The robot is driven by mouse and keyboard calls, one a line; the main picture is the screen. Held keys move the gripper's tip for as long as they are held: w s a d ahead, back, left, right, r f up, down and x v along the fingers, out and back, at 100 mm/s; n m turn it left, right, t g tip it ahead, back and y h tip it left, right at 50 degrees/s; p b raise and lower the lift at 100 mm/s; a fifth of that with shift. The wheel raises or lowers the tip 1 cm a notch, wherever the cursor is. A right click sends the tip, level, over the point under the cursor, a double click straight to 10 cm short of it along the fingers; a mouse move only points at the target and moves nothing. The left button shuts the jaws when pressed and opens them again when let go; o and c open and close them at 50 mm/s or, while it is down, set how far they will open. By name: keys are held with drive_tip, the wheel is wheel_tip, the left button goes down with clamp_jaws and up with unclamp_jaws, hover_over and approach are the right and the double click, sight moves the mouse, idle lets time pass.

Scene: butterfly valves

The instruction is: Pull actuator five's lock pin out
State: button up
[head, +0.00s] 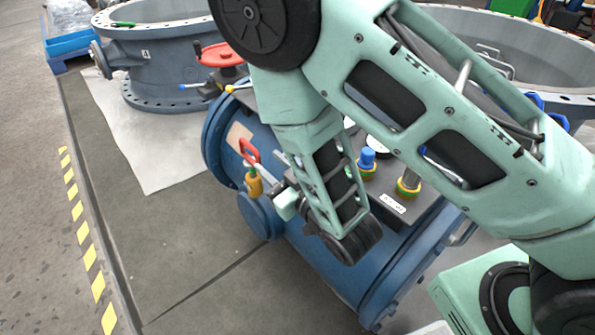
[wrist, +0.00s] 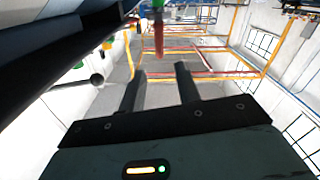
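The red loop handle of a lock pin (head: 249,151) stands above a brass-coloured body (head: 254,184) with a green band, at the left end of the blue actuator (head: 225,128). I cannot read a number five on it. My gripper (head: 277,188) is just right of the brass body, below the red handle. In the wrist view my gripper (wrist: 159,70) is open, its two dark fingers apart with nothing between them. A red part (wrist: 158,38), likely the handle, shows beyond the fingertips. Whether a finger touches the pin is hard to tell.
Blue-capped and brass fittings (head: 367,160) stand on the actuator's top right of my arm. A red handwheel (head: 220,56) and a large grey valve ring (head: 165,55) lie behind. Bare floor (head: 190,240) is free at left.

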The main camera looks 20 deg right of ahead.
drive_tip(key=p+v, duration=0.6)
drive_tip(key=v, duration=0.1)
drive_tip(key=shift+p, duration=0.4)
drive_tip(key=shift+s+d, duration=0.1)
idle(0.5)
